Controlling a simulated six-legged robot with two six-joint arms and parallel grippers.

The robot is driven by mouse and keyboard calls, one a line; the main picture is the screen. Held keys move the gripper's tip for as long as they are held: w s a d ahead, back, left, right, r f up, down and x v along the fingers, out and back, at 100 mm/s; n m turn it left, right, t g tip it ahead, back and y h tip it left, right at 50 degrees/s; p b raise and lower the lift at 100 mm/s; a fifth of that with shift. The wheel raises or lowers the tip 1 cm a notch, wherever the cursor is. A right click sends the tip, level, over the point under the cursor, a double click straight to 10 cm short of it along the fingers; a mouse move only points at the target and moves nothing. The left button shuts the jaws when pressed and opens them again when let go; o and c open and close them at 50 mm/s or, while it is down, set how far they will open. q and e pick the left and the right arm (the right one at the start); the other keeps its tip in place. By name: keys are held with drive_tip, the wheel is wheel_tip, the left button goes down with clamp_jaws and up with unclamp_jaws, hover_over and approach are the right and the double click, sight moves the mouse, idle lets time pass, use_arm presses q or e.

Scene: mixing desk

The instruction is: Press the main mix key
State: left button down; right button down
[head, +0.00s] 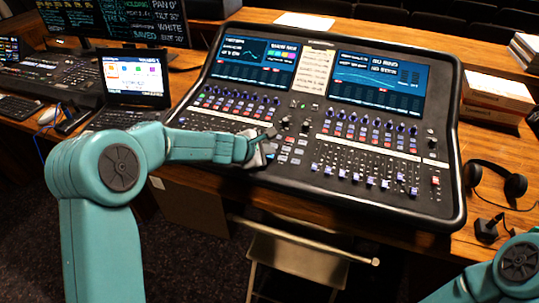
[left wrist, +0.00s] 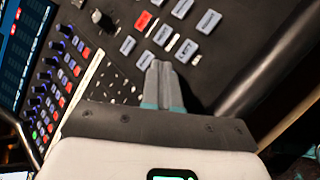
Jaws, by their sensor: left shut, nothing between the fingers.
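The mixing desk (head: 455,190) is a dark console with two screens, knobs and faders. A block of small grey keys (head: 290,150) sits near its middle; they are large in the left wrist view (left wrist: 208,21), with a red key (left wrist: 142,20) among them. Labels are too small to read, so I cannot tell which is the main mix key. My left gripper (head: 271,134) is shut and empty over the desk, just left of these keys. In the left wrist view its fingertips (left wrist: 160,66) are close to a grey key (left wrist: 145,60); I cannot tell whether they touch. My right gripper is out of view.
A laptop (head: 135,77) and another console stand at the left. Headphones (head: 515,184) lie right of the desk, with boxes (head: 497,92) behind them. A folding chair (head: 295,255) stands in front of the table. Part of my right arm shows at lower right.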

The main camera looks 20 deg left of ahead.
use_arm(q)
drive_tip(key=shift+r+p, duration=0.6)
drive_tip(key=shift+r, duration=0.15)
drive_tip(key=r+p, duration=0.4)
drive_tip(key=r, duration=0.1)
drive_tip(key=shift+s, duration=0.35)
drive_tip(key=shift+f, duration=0.1)
idle(0.5)
